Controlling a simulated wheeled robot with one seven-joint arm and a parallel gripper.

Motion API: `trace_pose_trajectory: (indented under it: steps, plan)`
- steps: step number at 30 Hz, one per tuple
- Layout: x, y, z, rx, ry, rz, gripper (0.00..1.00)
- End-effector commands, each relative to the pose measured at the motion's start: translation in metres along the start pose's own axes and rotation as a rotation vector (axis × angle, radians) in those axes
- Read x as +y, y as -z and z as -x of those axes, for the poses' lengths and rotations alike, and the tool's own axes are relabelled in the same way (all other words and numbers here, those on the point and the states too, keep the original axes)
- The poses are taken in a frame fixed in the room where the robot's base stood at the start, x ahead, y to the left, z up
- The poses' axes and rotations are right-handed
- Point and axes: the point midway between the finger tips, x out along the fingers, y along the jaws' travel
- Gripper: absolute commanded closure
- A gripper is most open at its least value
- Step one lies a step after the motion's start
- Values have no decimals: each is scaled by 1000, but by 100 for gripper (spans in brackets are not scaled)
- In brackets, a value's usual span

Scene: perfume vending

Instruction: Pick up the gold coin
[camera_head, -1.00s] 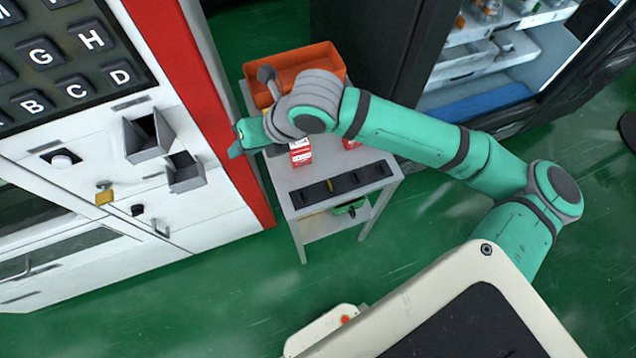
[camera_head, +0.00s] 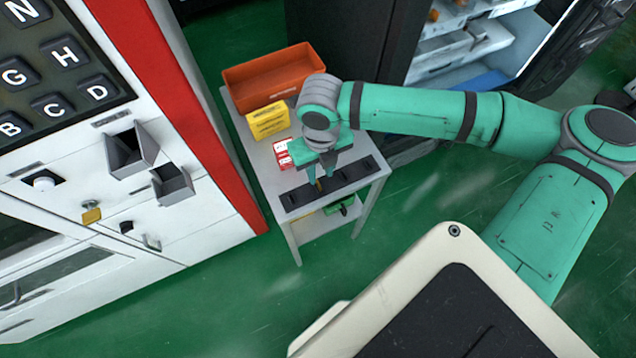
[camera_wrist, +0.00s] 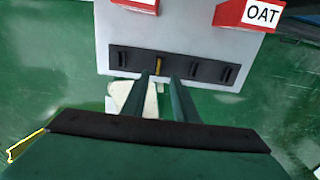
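The gold coin (camera_wrist: 158,66) stands on edge in a slot of a black holder (camera_wrist: 140,58) on a small grey table, seen in the wrist view. In the head view the coin (camera_head: 318,186) is a small yellow speck in the holder (camera_head: 350,184), close to my fingers. My gripper (camera_head: 320,171) points down just above the holder. In the wrist view my gripper (camera_wrist: 163,79) has its two fingers apart, with an empty gap between them. The coin appears just beyond the fingertips, roughly in line with the gap. I see no contact with it.
The table (camera_head: 255,165) also carries an orange bin (camera_head: 270,75), a yellow box (camera_head: 268,121) and a red-and-white box (camera_head: 282,156). A white vending machine (camera_head: 215,225) with a red edge stands left. An open dark fridge (camera_head: 350,45) stands behind.

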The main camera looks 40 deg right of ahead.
Motion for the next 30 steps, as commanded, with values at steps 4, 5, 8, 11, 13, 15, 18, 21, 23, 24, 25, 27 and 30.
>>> trace_pose_trajectory:
  steps: [4,5,8,11,13,15,18,21,23,24,25,27,30]
  plan:
    - [2,-1,-12,1,-2,1,73]
    - [3,-1,-16,1,-1,1,73]
    - [4,-3,-30,1,-1,1,73]
    - [4,-3,-43,1,-3,-1,73]
    - [4,-3,-49,-1,-1,-1,73]
    - [4,-3,-52,0,-1,0,73]
    - [4,-3,-53,-1,-1,0,73]
    - [4,-3,-53,-1,-1,0,73]
    - [4,-3,-53,-1,-1,0,81]
    - [4,-3,-53,-1,-1,0,90]
    - [4,-3,-52,-1,-1,0,97]
    - [4,-3,-52,-1,-1,0,100]
    - [4,-3,-52,-1,-1,0,100]
